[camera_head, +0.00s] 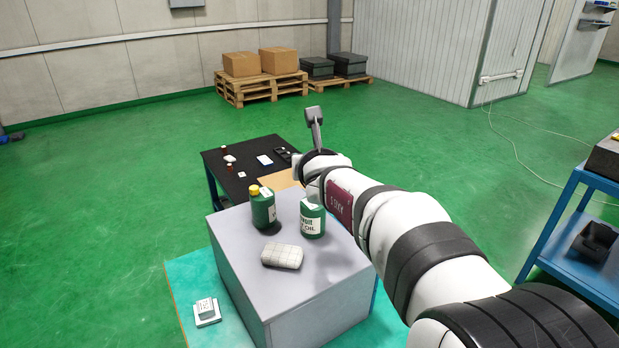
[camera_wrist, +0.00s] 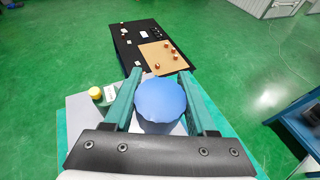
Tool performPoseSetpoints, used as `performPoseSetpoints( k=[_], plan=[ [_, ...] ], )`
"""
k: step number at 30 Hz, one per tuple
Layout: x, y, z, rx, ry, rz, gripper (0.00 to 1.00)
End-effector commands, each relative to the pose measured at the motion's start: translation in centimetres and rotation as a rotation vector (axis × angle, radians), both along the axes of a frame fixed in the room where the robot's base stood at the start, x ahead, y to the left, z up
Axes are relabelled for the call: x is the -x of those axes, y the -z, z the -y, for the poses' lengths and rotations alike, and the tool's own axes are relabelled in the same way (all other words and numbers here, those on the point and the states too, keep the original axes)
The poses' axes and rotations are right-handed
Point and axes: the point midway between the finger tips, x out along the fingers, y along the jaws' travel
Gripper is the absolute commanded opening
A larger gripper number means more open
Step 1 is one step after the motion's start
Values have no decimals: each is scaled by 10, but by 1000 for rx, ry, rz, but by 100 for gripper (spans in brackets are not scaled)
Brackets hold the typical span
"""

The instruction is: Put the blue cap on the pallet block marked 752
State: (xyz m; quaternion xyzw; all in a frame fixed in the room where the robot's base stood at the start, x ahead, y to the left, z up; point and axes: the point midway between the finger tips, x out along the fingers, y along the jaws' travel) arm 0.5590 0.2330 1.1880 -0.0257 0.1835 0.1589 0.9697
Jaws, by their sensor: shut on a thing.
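My gripper (camera_wrist: 160,77) has a green finger on each side of a blue, round-topped thing in the wrist view, which I take as the blue cap (camera_wrist: 159,100). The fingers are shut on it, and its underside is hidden. In the head view my arm reaches over the far right of the grey cabinet; my fingers and the cap are hidden there. No marking 752 can be read in either view. A small whitish block (camera_head: 207,314) with a dark-lettered label lies on the teal mat at the lower left; its lettering is too small to read.
The grey cabinet (camera_head: 290,300) carries a yellow-capped green bottle (camera_head: 262,210), another green bottle (camera_head: 312,222) and a pale checked block (camera_head: 282,255). Behind is a black table (camera_head: 222,172) with small parts and a tan board (camera_wrist: 160,59). A blue trolley (camera_head: 570,235) stands right. Green floor is clear between.

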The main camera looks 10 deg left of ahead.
Motion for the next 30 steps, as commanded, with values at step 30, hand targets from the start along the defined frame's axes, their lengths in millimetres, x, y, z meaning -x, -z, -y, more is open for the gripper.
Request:
performPoseSetpoints(
  k=[30],
  plan=[
    [105,255,-237,17,328,-22,4]
  ],
)
